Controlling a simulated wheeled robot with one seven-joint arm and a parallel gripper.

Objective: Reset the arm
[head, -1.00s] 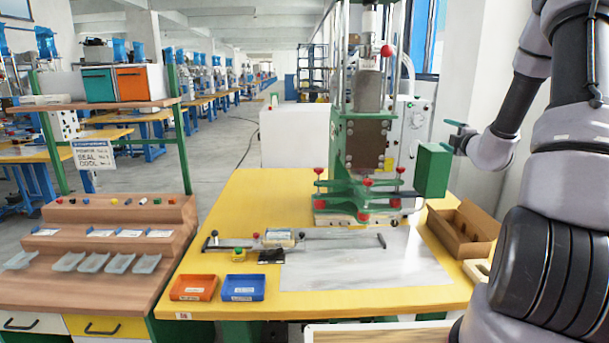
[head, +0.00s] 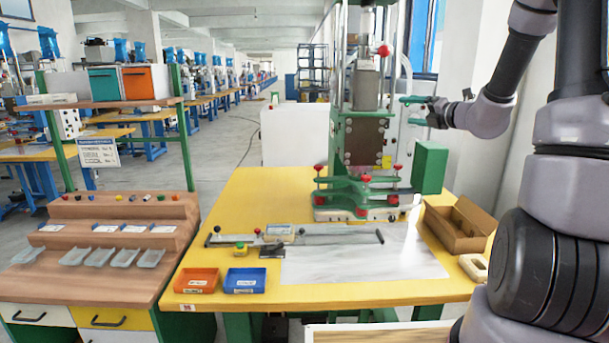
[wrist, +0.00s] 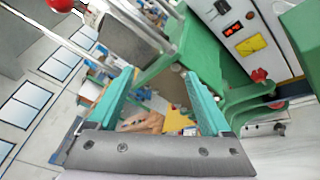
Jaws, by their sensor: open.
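My gripper (head: 411,111) is raised at the right of the green press (head: 364,150) in the head view, above the press's green side box (head: 430,167). In the wrist view its two teal fingers (wrist: 160,100) stand apart with nothing held between them. The wrist view is tilted and shows press parts and a grey panel with a red display (wrist: 231,28) beyond the fingers. My arm comes in from the right edge of the head view, bent at the elbow.
The yellow table (head: 240,205) holds an orange tray (head: 196,281), a blue tray (head: 245,281), a long bar sealer (head: 335,236) and an open cardboard box (head: 458,226). A wooden stepped rack (head: 122,210) stands at left. The grey mat (head: 365,262) is mostly bare.

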